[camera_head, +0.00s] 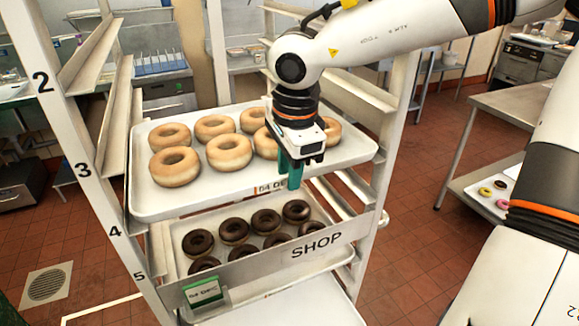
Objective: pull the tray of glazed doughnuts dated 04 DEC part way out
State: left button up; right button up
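The upper tray (160,206) is white and carries several golden ring doughnuts (229,151). It sits in the rack with its front edge toward me. A label (268,188) on that edge reads "04 DE", its end hidden by my gripper. My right gripper (291,183) points down with green fingers at the tray's front edge, just right of the label. Whether the fingers are open or closed on the edge, or touch it, I cannot tell. My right arm hides part of the back doughnuts. My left gripper is not in view.
Below, a second tray (326,217) holds several chocolate doughnuts. The rack's front bar (255,267) reads "SHOP" and carries a green date display (203,293). A rack post (80,140) numbered 2 to 5 stands left. A steel table (512,112) stands right, with open floor (430,235) between.

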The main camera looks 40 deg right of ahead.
jog(key=shift+f, duration=0.15)
grip_shut()
dwell(1.4)
